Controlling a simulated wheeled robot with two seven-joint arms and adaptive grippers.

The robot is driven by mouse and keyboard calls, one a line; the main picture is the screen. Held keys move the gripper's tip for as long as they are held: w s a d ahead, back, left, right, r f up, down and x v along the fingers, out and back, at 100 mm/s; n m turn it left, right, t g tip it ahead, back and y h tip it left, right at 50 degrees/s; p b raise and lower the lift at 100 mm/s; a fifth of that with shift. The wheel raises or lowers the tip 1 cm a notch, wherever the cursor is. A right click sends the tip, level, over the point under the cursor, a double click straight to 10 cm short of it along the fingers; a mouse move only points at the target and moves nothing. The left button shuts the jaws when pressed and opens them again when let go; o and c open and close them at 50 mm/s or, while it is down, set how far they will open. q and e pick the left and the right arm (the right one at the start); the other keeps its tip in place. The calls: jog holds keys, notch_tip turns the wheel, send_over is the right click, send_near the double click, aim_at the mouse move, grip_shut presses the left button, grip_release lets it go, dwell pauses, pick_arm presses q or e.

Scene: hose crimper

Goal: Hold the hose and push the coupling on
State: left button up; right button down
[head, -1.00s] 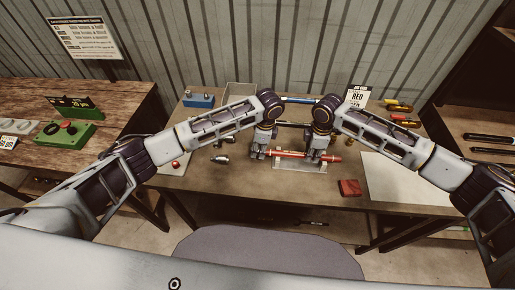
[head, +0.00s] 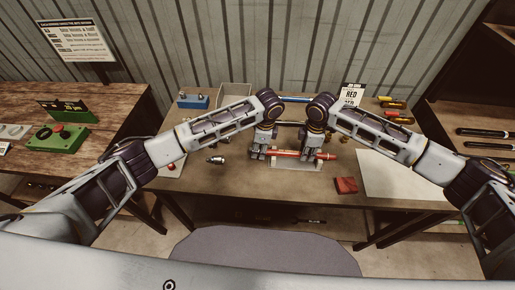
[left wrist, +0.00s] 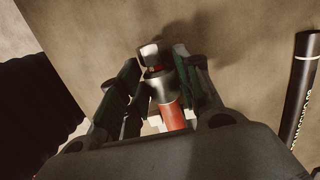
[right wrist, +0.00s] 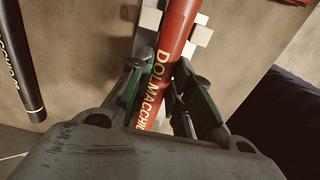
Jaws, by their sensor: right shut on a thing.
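The red hose (head: 287,153) lies in a pale holder (head: 297,167) on the bench, running left to right. My right gripper (head: 310,155) is shut around the hose; its lettering shows between the fingers in the right wrist view (right wrist: 158,85). My left gripper (head: 259,154) is at the hose's left end. In the left wrist view, a silver coupling (left wrist: 160,88) stands at the end of the red hose (left wrist: 173,117), in line with it. My left fingers (left wrist: 156,62) straddle the coupling, with gaps showing beside it. How deep the hose sits inside is hidden.
A red block (head: 346,185) and a white sheet (head: 397,175) lie right. A black hose (left wrist: 302,90) lies behind.

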pick_arm(q)
jog(key=o, duration=0.4)
jog(key=shift+a, duration=0.1)
jog(key=shift+c, duration=0.2)
notch_tip(320, 180, up, 12)
jog(key=d, duration=0.1)
jog(key=shift+d, duration=0.25)
jog(key=shift+f, duration=0.1)
dwell(0.7)
pick_arm(e)
jog(key=c, duration=1.2)
grip_release()
jog(key=shift+r, duration=0.1)
notch_tip(320, 180, up, 12)
